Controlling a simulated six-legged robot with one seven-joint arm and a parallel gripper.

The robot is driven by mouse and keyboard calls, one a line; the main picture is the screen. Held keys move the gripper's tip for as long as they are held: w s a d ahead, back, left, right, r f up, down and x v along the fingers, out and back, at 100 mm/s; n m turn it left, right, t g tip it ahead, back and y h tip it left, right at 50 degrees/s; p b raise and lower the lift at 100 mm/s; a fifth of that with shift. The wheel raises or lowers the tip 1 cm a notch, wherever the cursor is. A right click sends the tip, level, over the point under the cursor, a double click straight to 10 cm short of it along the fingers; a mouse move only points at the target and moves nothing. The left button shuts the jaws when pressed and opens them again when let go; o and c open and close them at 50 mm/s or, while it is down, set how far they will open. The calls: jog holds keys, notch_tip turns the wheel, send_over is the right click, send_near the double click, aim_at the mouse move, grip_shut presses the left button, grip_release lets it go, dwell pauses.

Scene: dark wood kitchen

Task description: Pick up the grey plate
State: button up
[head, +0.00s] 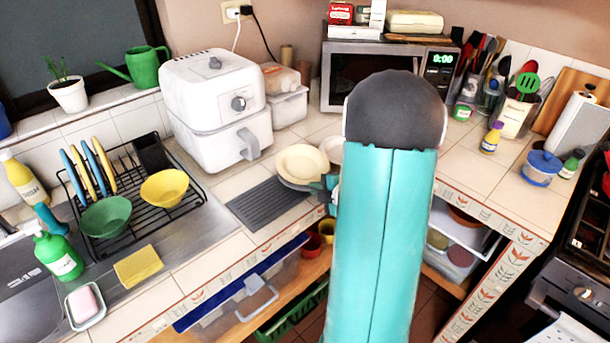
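A cream plate (301,162) lies on the tiled counter left of my arm. A greyish plate rim (293,184) shows just below its front edge, and the cream plate covers most of it. A whiter plate (331,149) shows behind, partly hidden by my arm. My gripper (327,188) is at the right front edge of the cream and grey plates, largely hidden behind my teal arm. I cannot tell whether its fingers touch a plate or how far they are open.
A dark ridged mat (267,203) lies left of the plates. A white air fryer (216,108) and a microwave (385,78) stand behind. A dish rack (133,190) with bowls is at the left. The counter right of my arm has clear room.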

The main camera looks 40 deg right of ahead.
jog(key=shift+w+a+f, duration=0.1)
grip_shut()
notch_tip(320, 180, up, 2)
jog(key=r+v, duration=0.1)
jog(key=v, duration=0.7)
jog(key=w+a+r+v, duration=0.1)
jog(key=r+v, duration=0.1)
jog(key=v, duration=0.7)
jog(key=shift+r, duration=0.25)
jog(key=shift+a, duration=0.1)
